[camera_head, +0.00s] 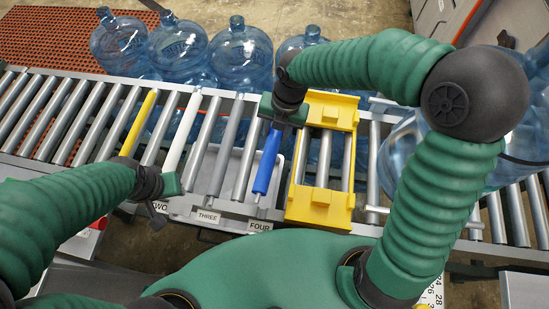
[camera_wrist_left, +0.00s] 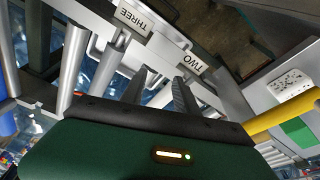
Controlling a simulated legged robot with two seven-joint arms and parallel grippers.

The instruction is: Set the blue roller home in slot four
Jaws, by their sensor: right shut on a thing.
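The blue roller (camera_head: 267,162) lies lengthwise in the gap above the FOUR label (camera_head: 260,226), its near end close to the front rail. My right gripper (camera_head: 281,112) is shut on its far end and hides that end. I cannot tell whether either end sits in its slot. A bit of blue also shows at the edge of the left wrist view (camera_wrist_left: 7,124). My left gripper (camera_head: 165,198) hangs near the front rail by the TWO label, away from the blue roller. In the left wrist view its fingers (camera_wrist_left: 158,92) are apart with nothing between them.
A yellow frame (camera_head: 321,206) stands just right of the blue roller. A white roller (camera_head: 180,131) and a yellow roller (camera_head: 138,124) lie to the left among grey rollers. Several water jugs (camera_head: 241,55) stand behind the conveyor.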

